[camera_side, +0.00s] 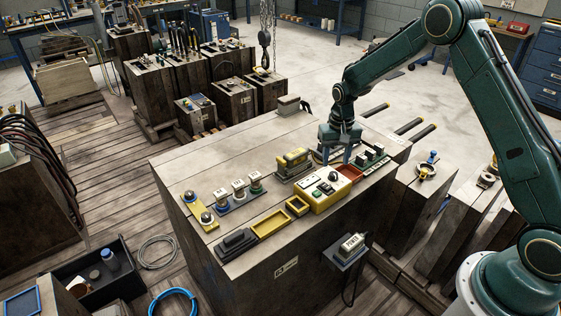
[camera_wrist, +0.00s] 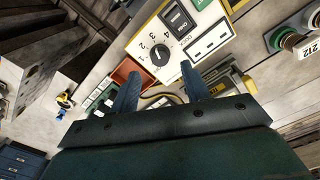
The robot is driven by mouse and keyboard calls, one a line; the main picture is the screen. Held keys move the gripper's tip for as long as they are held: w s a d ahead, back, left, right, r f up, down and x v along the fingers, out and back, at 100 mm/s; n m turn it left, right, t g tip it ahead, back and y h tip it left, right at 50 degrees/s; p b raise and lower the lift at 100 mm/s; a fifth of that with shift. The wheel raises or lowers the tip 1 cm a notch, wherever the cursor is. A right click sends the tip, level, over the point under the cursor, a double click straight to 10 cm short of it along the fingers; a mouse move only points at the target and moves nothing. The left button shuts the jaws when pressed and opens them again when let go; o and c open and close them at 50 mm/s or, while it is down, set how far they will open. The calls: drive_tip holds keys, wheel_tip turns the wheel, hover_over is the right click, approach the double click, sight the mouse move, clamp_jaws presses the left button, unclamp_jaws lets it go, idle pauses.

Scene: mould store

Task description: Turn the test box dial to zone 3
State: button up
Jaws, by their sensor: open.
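The test box (camera_side: 318,195) is a yellow box with a cream top on the wooden block. In the wrist view its face (camera_wrist: 195,27) carries a round black dial (camera_wrist: 159,52) with printed numbers around it. The dial's pointer is too small to read surely. My gripper (camera_side: 338,157) is open and points down behind the test box, near the dial's end. In the wrist view the two blue fingers of my gripper (camera_wrist: 160,82) are spread apart with nothing between them. The dial shows just beyond their tips, apart from them.
A red tray (camera_side: 350,172) and a green terminal strip (camera_side: 372,158) sit close to the gripper and box. A yellow-black unit (camera_side: 294,162) stands behind the box. Yellow trays (camera_side: 270,224) and labelled plugs (camera_side: 238,189) lie left. The block's back left top is clear.

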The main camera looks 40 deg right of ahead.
wheel_tip(320, 180, up, 9)
drive_tip(key=shift+r, duration=0.15)
idle(0.5)
wheel_tip(320, 180, up, 10)
drive_tip(key=n+t, duration=0.1)
hover_over(334, 174)
drive_tip(key=s+a, duration=0.3)
drive_tip(key=s, duration=0.3)
drive_tip(key=s+a+r+n+t, duration=0.2)
drive_tip(key=s+a+r, duration=0.1)
drive_tip(key=s+r, duration=0.5)
drive_tip(key=s+a+n+t, duration=0.2)
drive_tip(key=s+a+n, duration=0.1)
drive_tip(key=s, duration=1.4)
drive_tip(key=shift+s+f+t, duration=0.15)
drive_tip(key=shift+s+t, duration=0.15)
drive_tip(key=shift+s, duration=0.1)
